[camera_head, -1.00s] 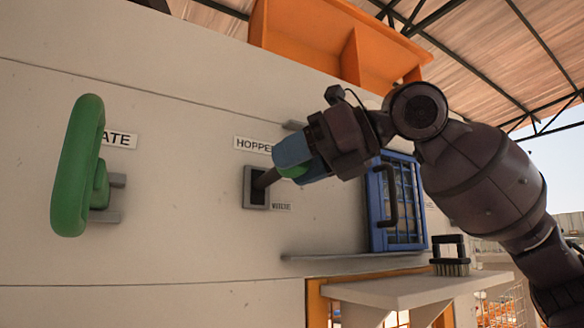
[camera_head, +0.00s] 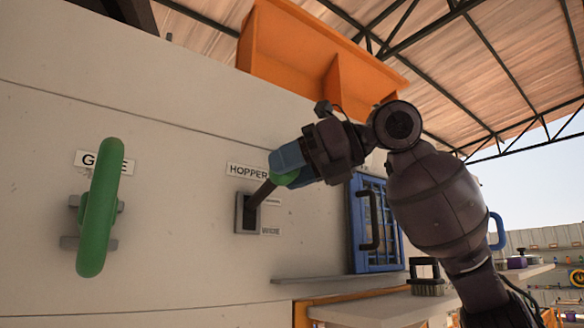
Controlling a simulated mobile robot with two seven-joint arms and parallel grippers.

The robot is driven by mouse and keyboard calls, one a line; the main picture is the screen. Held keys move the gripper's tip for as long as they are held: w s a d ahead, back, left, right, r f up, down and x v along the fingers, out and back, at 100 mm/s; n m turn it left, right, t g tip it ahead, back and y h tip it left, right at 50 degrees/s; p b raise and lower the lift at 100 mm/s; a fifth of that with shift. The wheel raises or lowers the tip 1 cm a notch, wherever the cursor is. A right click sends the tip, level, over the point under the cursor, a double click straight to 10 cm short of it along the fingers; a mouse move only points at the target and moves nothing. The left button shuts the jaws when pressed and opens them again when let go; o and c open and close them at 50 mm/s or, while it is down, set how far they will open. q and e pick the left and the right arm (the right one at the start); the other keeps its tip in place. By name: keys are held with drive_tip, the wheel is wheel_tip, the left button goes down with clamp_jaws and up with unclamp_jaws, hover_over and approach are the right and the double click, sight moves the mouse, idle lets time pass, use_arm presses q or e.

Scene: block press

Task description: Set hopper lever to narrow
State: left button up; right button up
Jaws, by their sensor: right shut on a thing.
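The hopper lever (camera_head: 261,194) is a dark rod coming out of a grey framed slot (camera_head: 246,213) in the pale machine wall, under the HOPPER label (camera_head: 247,172). The lever slants up to the right toward its green knob (camera_head: 286,179). My right gripper (camera_head: 287,168) is shut on the lever's knob, and its blue fingers hide part of it. My left gripper is not in view.
A green loop handle (camera_head: 98,208) stands out from the wall at left, beside a partly hidden label. A ledge with a brush (camera_head: 427,278) is below right. An orange hopper (camera_head: 310,60) is above.

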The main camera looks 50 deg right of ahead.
drive_tip(key=shift+w, duration=0.1)
idle(0.4)
drive_tip(key=o, duration=1.2)
drive_tip(key=shift+w+a, duration=0.3)
drive_tip(key=shift+w, duration=0.05)
drive_tip(key=shift+o, duration=0.2)
drive_tip(key=b+v, duration=0.1)
drive_tip(key=v, duration=1)
